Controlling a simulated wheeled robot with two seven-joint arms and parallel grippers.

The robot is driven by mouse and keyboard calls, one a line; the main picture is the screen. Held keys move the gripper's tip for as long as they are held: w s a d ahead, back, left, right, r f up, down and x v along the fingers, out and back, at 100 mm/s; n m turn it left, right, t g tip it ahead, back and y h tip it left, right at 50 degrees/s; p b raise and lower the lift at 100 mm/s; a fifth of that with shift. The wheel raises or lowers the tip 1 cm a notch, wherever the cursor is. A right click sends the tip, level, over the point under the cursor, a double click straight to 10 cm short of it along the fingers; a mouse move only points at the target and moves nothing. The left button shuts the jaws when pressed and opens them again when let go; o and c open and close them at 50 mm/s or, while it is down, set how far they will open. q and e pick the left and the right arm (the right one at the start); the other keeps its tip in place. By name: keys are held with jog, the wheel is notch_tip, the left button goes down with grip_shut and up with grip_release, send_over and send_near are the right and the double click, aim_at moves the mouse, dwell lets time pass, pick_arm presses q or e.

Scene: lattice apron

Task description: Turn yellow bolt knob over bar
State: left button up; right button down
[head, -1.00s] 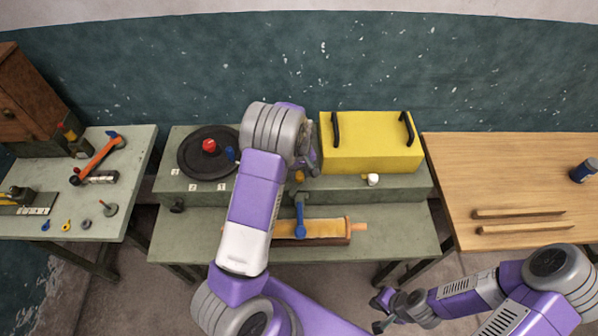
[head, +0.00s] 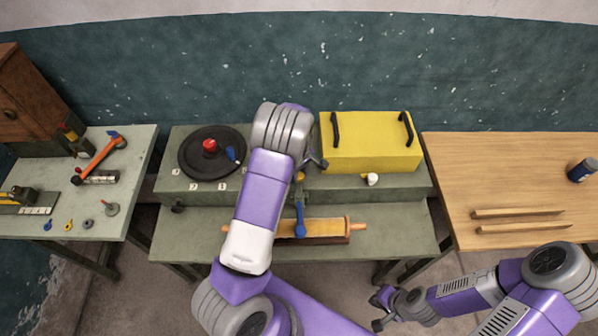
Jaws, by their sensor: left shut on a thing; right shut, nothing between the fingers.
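The yellow bolt knob (head: 299,177) shows as a small yellow piece at the front of the green bench's raised shelf, just left of the yellow box. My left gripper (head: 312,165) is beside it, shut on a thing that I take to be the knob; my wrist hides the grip. I cannot make out the bar clearly. My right gripper (head: 378,312) is shut and empty, low over the floor in front of the bench.
A yellow box (head: 371,148) with two black handles stands right of my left wrist. A black disc (head: 196,163) with a red knob lies to the left. A white knob (head: 373,179) is on the shelf front. Side tables hold tools (head: 97,153) and wooden strips (head: 520,228).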

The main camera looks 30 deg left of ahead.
aim_at(299, 175)
pick_arm(q)
jog(key=o, duration=1.1)
notch_tip(299, 175, up, 8)
jog(key=shift+f, duration=0.2)
